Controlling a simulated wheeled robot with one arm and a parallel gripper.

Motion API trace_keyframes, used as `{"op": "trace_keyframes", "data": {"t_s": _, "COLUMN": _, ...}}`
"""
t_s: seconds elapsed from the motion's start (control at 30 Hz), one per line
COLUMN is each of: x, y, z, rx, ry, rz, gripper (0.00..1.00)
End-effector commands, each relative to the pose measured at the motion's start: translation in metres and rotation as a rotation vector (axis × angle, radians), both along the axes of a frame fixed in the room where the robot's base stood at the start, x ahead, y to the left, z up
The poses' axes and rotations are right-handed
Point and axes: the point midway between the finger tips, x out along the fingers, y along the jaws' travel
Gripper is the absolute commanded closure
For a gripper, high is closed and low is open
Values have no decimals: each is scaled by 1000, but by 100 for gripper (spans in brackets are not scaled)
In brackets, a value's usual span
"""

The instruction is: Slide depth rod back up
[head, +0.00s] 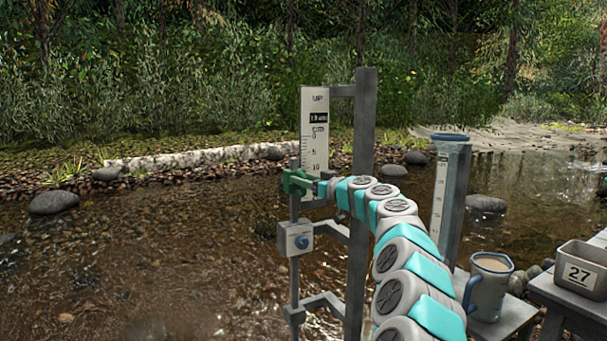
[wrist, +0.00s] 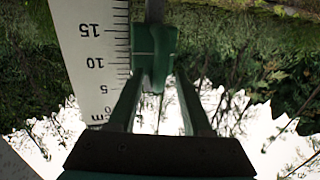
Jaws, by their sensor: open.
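The depth rod (head: 294,275) is a thin grey upright bar standing in the creek, beside a white scale board (head: 315,105) marked "UP" and "cm". In the wrist view the scale board (wrist: 93,60) appears upside down, with 15, 10 and 5 readable. My gripper (head: 299,183) is at the rod, level with the lower end of the board. In the wrist view my gripper (wrist: 155,82) is open, its two green fingers on either side of a green block (wrist: 155,60) in front of the rod. I cannot tell whether the fingers touch the block.
A grey post (head: 362,250) with brackets stands right behind the rod. At right are a blue-topped gauge post (head: 452,190), a mug (head: 489,285) and a bin marked 27 (head: 580,271).

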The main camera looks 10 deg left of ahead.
Motion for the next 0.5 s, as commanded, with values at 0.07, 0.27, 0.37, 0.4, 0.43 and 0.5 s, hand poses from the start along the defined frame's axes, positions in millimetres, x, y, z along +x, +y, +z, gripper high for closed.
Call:
{"op": "trace_keyframes", "data": {"t_s": 0.07, "x": 1, "y": 1, "z": 0, "rx": 0, "ry": 0, "rz": 0, "gripper": 50}}
{"op": "trace_keyframes", "data": {"t_s": 0.27, "x": 1, "y": 2, "z": 0, "rx": 1, "ry": 0, "rz": 2, "gripper": 50}}
{"op": "trace_keyframes", "data": {"t_s": 0.37, "x": 1, "y": 2, "z": 0, "rx": 1, "ry": 1, "rz": 2, "gripper": 50}}
{"op": "trace_keyframes", "data": {"t_s": 0.4, "x": 1, "y": 2, "z": 0, "rx": 1, "ry": 0, "rz": 2, "gripper": 54}}
{"op": "trace_keyframes", "data": {"t_s": 0.43, "x": 1, "y": 2, "z": 0, "rx": 1, "ry": 1, "rz": 2, "gripper": 57}}
{"op": "trace_keyframes", "data": {"t_s": 0.5, "x": 1, "y": 2, "z": 0, "rx": 1, "ry": 1, "rz": 2, "gripper": 65}}
